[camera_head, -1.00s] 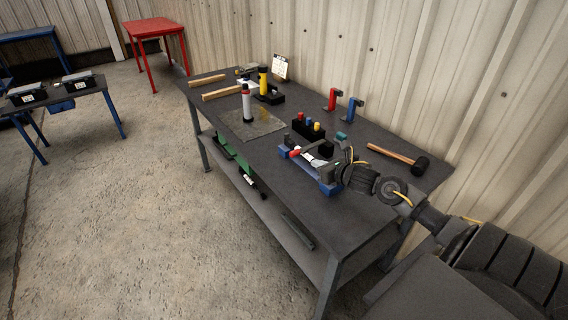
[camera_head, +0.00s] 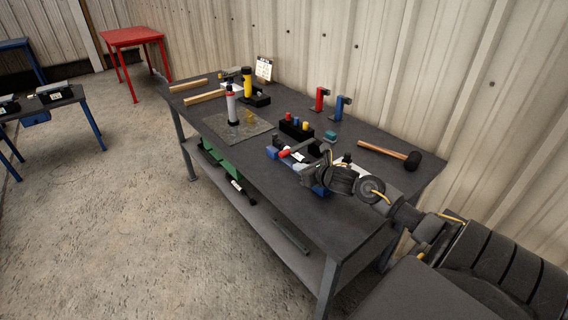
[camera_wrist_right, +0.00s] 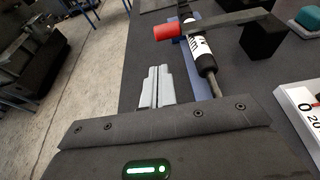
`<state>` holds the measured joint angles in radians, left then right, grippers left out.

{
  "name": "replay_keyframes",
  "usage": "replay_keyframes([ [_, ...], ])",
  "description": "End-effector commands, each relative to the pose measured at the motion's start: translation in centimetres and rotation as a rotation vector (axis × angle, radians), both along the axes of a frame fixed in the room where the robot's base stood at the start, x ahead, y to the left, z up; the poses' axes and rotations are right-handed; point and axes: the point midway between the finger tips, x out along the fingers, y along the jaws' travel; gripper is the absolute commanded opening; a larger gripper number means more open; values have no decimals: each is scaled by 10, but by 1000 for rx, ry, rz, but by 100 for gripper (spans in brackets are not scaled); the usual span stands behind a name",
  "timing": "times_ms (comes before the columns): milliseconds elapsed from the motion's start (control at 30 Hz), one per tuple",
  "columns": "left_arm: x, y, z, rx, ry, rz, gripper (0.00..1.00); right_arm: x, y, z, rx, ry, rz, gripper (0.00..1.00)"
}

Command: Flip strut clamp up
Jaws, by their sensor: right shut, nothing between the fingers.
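The strut clamp shows as a dark arm with a red tip (camera_head: 284,153) on the bench in the head view. The strut rests along a blue fixture (camera_wrist_right: 196,77), whose blue end also shows in the head view (camera_head: 271,152). My right gripper (camera_wrist_right: 154,72) is shut and empty, its pale fingers together beside the strut, on its left and apart from the red tip. My left gripper is out of view.
A black block with coloured pegs (camera_head: 296,128) stands behind the fixture. A mallet (camera_head: 386,154) lies to the right, and red (camera_head: 320,98) and blue (camera_head: 340,107) uprights stand at the back.

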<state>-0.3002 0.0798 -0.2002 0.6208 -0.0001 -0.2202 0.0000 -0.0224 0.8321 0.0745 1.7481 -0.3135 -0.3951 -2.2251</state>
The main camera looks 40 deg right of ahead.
Motion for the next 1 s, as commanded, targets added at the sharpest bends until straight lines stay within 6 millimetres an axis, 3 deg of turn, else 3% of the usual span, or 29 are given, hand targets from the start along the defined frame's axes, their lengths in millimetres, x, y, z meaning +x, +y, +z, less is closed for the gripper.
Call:
replay_keyframes([
  [300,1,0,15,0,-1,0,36,53,-1,-15,4,-2,-3,0],
  [500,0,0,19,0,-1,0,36,75,-1,-24,3,-1,-1,0],
  [1000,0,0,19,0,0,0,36,83,2,-28,1,-1,2,0],
])
